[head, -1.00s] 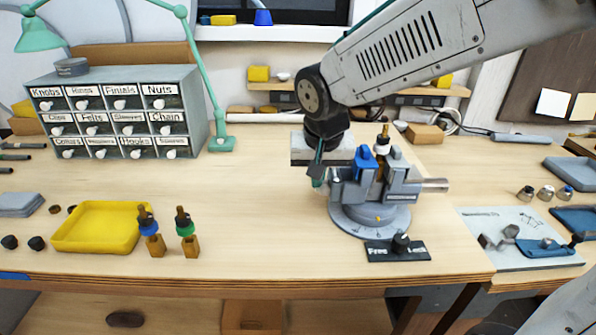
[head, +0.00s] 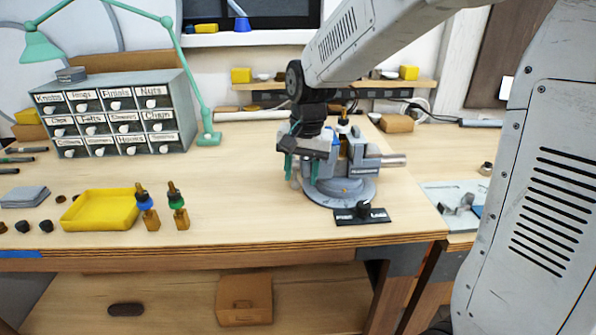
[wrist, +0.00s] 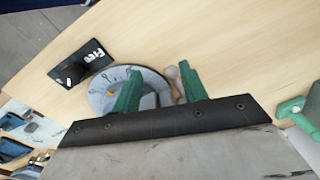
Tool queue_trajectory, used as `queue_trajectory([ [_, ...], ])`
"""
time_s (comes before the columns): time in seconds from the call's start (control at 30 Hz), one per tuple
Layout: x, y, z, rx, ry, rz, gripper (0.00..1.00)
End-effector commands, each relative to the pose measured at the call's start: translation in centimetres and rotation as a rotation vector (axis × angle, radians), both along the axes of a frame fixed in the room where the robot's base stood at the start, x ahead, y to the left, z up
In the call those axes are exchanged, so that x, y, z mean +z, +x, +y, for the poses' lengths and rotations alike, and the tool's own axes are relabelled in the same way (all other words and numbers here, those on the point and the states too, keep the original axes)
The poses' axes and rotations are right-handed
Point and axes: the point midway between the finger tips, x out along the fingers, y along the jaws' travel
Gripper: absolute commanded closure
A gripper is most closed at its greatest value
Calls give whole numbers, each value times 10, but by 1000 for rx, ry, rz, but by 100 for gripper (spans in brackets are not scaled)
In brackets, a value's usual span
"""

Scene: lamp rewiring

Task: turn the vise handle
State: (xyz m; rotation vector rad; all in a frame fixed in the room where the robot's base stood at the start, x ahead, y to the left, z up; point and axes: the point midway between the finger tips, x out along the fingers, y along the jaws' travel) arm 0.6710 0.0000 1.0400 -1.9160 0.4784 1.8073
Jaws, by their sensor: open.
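The grey vise (head: 348,187) stands on its round base on the bench, with a brass lamp part with a black top (head: 344,119) upright in it. A grey bar (head: 386,160) sticks out on its right. My gripper (head: 297,172) is at the vise's left side, its green fingers open and pointing down. In the wrist view my gripper (wrist: 160,88) has its fingers over the edge of the vise base (wrist: 103,90). A pale, round-ended piece, perhaps the vise handle (wrist: 172,73), shows between them, close to the right finger. I cannot tell whether they touch.
A black Free/Lock plate (head: 375,216) with a knob lies in front of the vise. A yellow tray (head: 100,222) and two small lamp parts (head: 178,222) are to the left. A drawer cabinet (head: 180,110) and green lamp (head: 207,138) stand behind. The bench middle is clear.

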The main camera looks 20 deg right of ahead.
Motion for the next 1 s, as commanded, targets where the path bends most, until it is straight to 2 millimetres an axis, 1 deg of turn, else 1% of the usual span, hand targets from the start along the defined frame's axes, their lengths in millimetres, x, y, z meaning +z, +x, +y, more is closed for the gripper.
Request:
queue_trajectory([
  [0.03, -8, 9, 1, 1, 0, 16, 57],
  [0.1, -9, 15, 1, 1, 0, 20, 57],
  [0.2, -10, 17, 1, 0, 1, 22, 57],
  [0.27, -11, 19, 1, 0, 2, 24, 74],
  [0.3, -11, 20, 0, 0, 1, 26, 85],
  [0.37, -12, 21, 0, -1, 1, 27, 100],
  [1.0, -13, 22, -1, -3, 1, 27, 100],
])
